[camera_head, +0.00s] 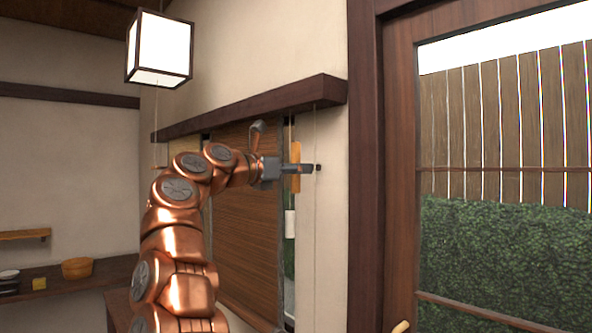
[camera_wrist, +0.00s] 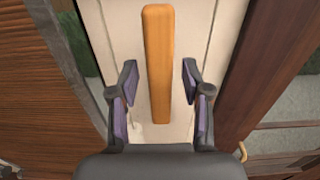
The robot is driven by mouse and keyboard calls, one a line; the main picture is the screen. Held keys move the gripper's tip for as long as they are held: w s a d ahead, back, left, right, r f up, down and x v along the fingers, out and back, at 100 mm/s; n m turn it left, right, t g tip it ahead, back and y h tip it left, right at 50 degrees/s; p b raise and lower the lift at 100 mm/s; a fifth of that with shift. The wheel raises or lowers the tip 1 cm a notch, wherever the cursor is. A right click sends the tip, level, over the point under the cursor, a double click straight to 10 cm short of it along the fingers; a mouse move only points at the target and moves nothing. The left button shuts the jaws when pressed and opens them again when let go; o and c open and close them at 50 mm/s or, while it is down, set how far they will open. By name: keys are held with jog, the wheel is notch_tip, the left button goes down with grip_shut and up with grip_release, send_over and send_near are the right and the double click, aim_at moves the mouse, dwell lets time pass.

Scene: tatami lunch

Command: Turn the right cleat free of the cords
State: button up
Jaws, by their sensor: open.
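The right cleat, an orange wooden bar (camera_wrist: 158,45), stands upright in the middle of the wrist view against the pale wall. My gripper (camera_wrist: 159,75) is open, with one finger on each side of the bar's lower part and visible gaps on both sides. In the head view my gripper (camera_head: 309,168) is at the wall right of the blind, and part of the cleat (camera_head: 296,153) shows behind it. A thin cord (camera_head: 315,140) hangs down the wall beside it. Whether cord is wrapped on the cleat cannot be told.
A brown slatted blind (camera_head: 245,220) hangs left of my gripper, under a dark wooden headrail (camera_head: 250,108). A wood-framed glass door (camera_head: 400,200) is to the right. A paper lantern (camera_head: 160,48) hangs at upper left. A shelf with bowls (camera_head: 77,268) is at far left.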

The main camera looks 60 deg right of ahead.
jog(key=shift+w+a, duration=0.1)
jog(key=shift+a, duration=0.05)
jog(key=v, duration=1.1)
jog(key=shift+a, duration=0.35)
dwell(0.6)
